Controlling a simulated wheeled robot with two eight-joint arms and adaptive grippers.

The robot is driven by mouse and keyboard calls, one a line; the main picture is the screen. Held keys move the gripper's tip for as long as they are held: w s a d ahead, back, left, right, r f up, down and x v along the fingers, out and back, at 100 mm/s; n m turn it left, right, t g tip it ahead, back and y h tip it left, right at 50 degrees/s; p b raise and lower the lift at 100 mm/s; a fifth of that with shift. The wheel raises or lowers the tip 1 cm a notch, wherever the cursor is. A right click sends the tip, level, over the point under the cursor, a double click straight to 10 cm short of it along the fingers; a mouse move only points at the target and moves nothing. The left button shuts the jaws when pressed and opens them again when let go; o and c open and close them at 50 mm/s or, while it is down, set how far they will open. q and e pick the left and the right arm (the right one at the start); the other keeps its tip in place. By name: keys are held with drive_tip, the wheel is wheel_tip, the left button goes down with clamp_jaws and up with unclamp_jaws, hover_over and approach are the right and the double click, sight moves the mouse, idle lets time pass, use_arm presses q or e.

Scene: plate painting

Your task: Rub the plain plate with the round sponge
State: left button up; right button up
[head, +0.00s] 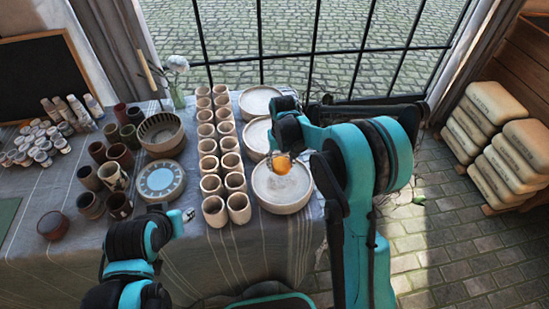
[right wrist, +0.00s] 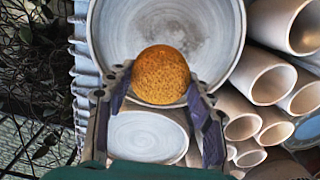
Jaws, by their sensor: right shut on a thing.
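The round sponge (head: 281,165) is an orange-brown ball. My right gripper (right wrist: 160,98) is shut on it, and it sticks out between the fingertips in the right wrist view (right wrist: 160,72). In the head view it appears over the far part of the nearest pale plain plate (head: 284,204). That plate fills the top of the right wrist view (right wrist: 212,32); I cannot tell whether the sponge touches it. Two more plain plates stand behind, the middle one (head: 256,138) and the far one (head: 259,101).
Rows of beige cups (head: 214,211) stand close left of the plates. Further left are a blue-patterned plate (head: 160,181), a ribbed bowl (head: 161,134), dark cups (head: 119,206) and small paint pots (head: 39,145). The table's right edge is just beyond the plates.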

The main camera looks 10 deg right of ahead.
sight(281, 162)
drive_tip(key=shift+w+r+p, duration=0.1)
drive_tip(key=shift+r+p, duration=0.35)
drive_tip(key=shift+r, duration=0.5)
drive_tip(key=shift+r+p, duration=0.75)
drive_tip(key=shift+r, duration=0.35)
